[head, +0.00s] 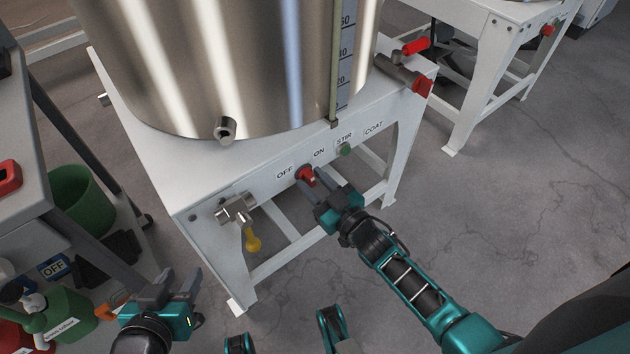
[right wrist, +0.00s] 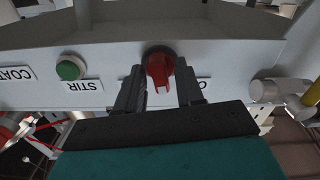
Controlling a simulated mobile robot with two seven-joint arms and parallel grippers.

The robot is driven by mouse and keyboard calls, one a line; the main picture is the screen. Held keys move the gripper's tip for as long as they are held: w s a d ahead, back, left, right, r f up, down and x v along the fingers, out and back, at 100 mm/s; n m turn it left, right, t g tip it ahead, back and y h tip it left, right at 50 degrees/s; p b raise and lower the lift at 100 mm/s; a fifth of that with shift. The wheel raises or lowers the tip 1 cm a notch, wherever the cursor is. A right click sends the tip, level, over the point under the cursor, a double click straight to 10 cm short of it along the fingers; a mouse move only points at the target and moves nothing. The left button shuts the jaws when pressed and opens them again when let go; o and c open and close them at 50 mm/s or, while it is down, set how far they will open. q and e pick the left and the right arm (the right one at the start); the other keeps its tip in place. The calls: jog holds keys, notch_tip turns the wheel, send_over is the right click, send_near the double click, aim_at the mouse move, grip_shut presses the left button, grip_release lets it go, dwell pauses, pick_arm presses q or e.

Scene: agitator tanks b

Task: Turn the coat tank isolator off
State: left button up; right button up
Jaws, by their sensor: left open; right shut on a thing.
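The red isolator knob (head: 305,174) is on the white front panel of the tank stand labelled COAT, between the OFF and ON labels. My right gripper (head: 318,186) is at the panel, shut on this knob. In the right wrist view the red knob (right wrist: 160,68) sits between the two dark fingers (right wrist: 160,92), its grip close to vertical in that picture. I cannot tell exactly which label it points to. My left gripper (head: 178,284) is open and empty, low at the left, apart from the stand.
A green button (head: 344,149) sits right of the knob by the STIR label. A steel valve with a yellow handle (head: 253,240) is at the panel's left. A grey bench (head: 22,190) with a green bucket (head: 80,200) stands left.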

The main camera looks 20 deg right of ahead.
jog(key=n, duration=0.3)
jog(key=shift+f+n, duration=0.1)
jog(key=shift+n, duration=0.2)
pick_arm(q)
jog(key=shift+f, duration=0.15)
pick_arm(e)
jog(key=shift+n, duration=1.8)
jog(key=o, duration=0.7)
jog(key=shift+c, duration=0.2)
jog(key=shift+s, duration=0.1)
pick_arm(q)
jog(key=shift+s+a+r+p, duration=0.2)
jog(key=shift+r+p, duration=0.15)
jog(key=shift+p, duration=0.25)
jog(key=shift+s+a+r+p, duration=0.15)
jog(key=shift+r+p, duration=0.2)
jog(key=shift+p, duration=0.25)
pick_arm(e)
jog(key=v, duration=1.3)
pick_arm(q)
jog(key=shift+w, duration=0.1)
pick_arm(e)
jog(key=shift+r, duration=0.2)
